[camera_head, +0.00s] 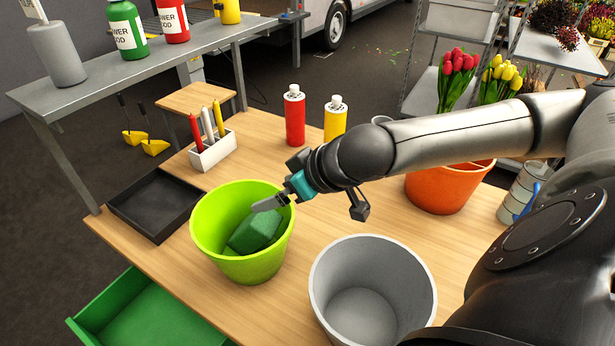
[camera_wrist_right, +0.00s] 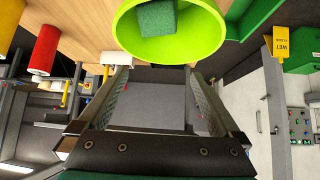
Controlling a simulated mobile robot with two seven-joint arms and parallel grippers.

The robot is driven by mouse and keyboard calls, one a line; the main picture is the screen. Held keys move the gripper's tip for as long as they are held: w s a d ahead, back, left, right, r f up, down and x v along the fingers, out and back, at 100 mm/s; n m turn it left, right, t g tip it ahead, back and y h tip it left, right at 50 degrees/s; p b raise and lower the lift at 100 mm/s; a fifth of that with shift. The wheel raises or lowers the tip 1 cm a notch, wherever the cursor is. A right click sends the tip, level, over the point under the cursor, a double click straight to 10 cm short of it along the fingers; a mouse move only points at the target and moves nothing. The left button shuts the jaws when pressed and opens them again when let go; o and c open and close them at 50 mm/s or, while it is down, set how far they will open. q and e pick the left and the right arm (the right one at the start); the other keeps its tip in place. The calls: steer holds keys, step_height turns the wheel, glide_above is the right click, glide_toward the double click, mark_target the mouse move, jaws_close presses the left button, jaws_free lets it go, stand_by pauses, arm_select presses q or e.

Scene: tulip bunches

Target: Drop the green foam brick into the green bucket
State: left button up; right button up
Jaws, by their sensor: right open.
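The green foam brick (camera_head: 255,231) lies inside the lime-green bucket (camera_head: 205,239), tilted against its inner wall. My right gripper (camera_head: 270,203) is over the bucket's opening, above the brick and apart from it. In the right wrist view its jaws (camera_wrist_right: 157,74) are open with nothing between them. That view also shows the brick (camera_wrist_right: 157,17) inside the bucket (camera_wrist_right: 207,45), beyond the fingertips. My left gripper is not in view.
A grey bucket (camera_head: 425,285) stands at the front right, an orange pot (camera_head: 440,190) behind it. Red (camera_head: 294,118) and yellow (camera_head: 335,120) bottles, a white holder (camera_head: 213,152) and a black tray (camera_head: 172,222) stand farther back. A green drawer (camera_head: 150,322) is open in front.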

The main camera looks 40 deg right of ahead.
steer(key=p+v, duration=0.7)
steer(key=v, duration=0.2)
stand_by(0.4)
steer(key=shift+s+a, duration=0.1)
stand_by(0.4)
